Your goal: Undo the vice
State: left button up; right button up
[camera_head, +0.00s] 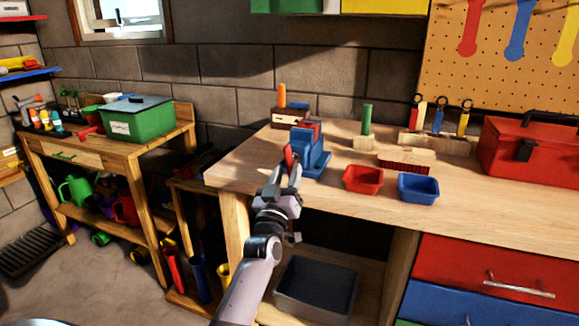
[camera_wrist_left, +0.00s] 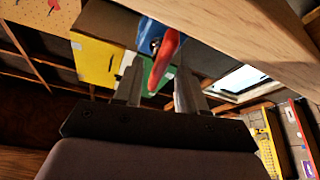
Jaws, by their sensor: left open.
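The blue vice (camera_head: 313,152) stands near the left end of the wooden workbench, with something red between its upper parts. Its red handle (camera_head: 288,157) points toward my left gripper. My left gripper (camera_head: 289,172) is at the front of the vice, with its fingers by the handle. In the left wrist view the red handle (camera_wrist_left: 164,60) shows between the two open fingers (camera_wrist_left: 158,88), and a small blue part of the vice (camera_wrist_left: 150,38) shows behind it. I cannot tell whether a finger touches the handle. My right gripper is not in view.
A red bin (camera_head: 362,180) and a blue bin (camera_head: 418,188) stand right of the vice. A brown block with an orange peg (camera_head: 290,118) is behind it. A brush (camera_head: 406,160) and a red toolbox (camera_head: 527,150) are farther right. The bench's front edge (camera_head: 330,213) is close to my arm.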

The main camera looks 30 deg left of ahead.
aim_at(289, 168)
pick_arm(q)
jog(key=shift+v, duration=1.75)
jog(key=s+d+f+m+g+h+p, duration=0.2)
jog(key=s+d+f+m+g+h, duration=0.1)
jog(key=s+d+f, duration=0.2)
jog(key=s+d+f+m+g+h+p, duration=0.2)
jog(key=s+d+f, duration=0.4)
jog(key=s+f, duration=0.4)
jog(key=s+d+f+m+g+h+p, duration=0.3)
jog(key=s+d+f+m+g+h, duration=0.1)
jog(key=s, duration=0.8)
notch_tip(289, 168, down, 3)
jog(key=shift+s+d+f+m+g+h, duration=0.2)
jog(key=shift+s+d+m+g+h, duration=0.15)
jog(key=shift+d+g, duration=0.55)
